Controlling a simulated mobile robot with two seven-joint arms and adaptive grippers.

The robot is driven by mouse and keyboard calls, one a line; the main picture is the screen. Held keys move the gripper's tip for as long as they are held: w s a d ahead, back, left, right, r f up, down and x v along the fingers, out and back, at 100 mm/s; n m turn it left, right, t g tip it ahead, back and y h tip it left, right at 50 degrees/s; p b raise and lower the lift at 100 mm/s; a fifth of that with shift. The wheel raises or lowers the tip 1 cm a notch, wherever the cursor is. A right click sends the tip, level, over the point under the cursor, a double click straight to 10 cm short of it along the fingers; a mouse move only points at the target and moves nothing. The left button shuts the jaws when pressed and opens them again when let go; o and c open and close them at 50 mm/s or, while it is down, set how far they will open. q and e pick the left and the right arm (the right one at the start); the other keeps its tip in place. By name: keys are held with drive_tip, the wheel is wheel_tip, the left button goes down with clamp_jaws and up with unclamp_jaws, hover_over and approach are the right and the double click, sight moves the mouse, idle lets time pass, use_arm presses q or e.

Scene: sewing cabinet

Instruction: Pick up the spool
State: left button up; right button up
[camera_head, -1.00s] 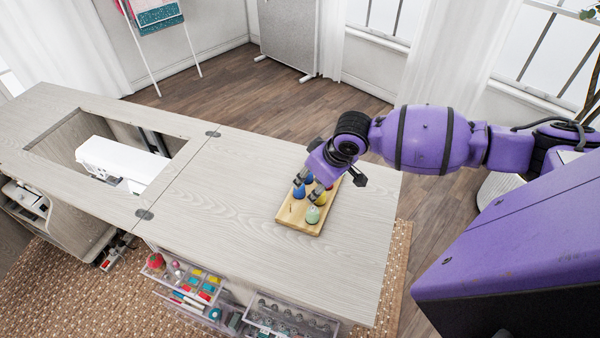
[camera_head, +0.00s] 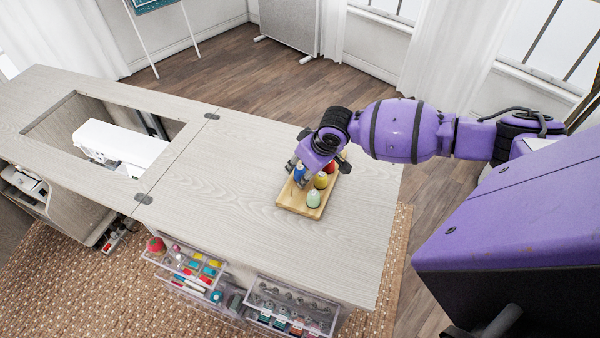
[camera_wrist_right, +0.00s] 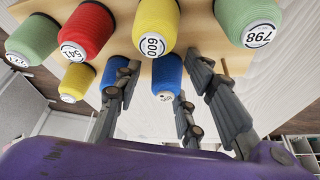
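A wooden spool rack (camera_head: 296,206) lies on the cabinet top with several coloured spools standing on it. A blue spool (camera_head: 299,173) is at its left side, with a yellow spool (camera_head: 320,181), a red spool (camera_head: 331,167) and a green spool (camera_head: 314,198) nearby. My right gripper (camera_head: 305,168) is low over the rack, beside the blue spool. In the right wrist view its fingers (camera_wrist_right: 163,75) are spread, with a blue spool (camera_wrist_right: 166,72) between them and a gap on the left. A second blue spool (camera_wrist_right: 116,72) is partly behind the left finger. My left gripper is out of view.
A white sewing machine (camera_head: 118,145) sits in the cabinet opening at the left. Clear drawers (camera_head: 185,265) with sewing supplies stick out at the front. The cabinet top (camera_head: 225,195) left of the rack is bare. In the wrist view, several spools stand close to the fingers.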

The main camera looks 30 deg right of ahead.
sight(304, 167)
drive_tip(key=shift+c, duration=1.2)
drive_tip(key=c, duration=0.4)
drive_tip(key=shift+c, duration=0.2)
drive_tip(key=shift+d+r, duration=0.1)
drive_tip(key=shift+r, duration=0.4)
wheel_tip(304, 167, up, 2)
drive_tip(key=shift+r, duration=0.25)
drive_tip(key=s+a+r, duration=0.1)
drive_tip(key=r, duration=0.1)
drive_tip(key=s+r+p, duration=0.1)
drive_tip(key=s+r, duration=0.1)
drive_tip(key=s+a+r, duration=0.1)
drive_tip(key=s+r, duration=0.1)
drive_tip(key=shift+s+a+r, duration=0.1)
drive_tip(key=shift+a+r, duration=0.05)
drive_tip(key=shift+a, duration=0.15)
clamp_jaws()
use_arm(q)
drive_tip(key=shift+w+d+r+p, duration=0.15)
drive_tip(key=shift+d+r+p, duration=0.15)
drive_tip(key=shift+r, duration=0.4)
use_arm(e)
drive_tip(key=s+a+r, duration=0.3)
drive_tip(key=s, duration=0.4)
drive_tip(key=shift+s+a, duration=0.25)
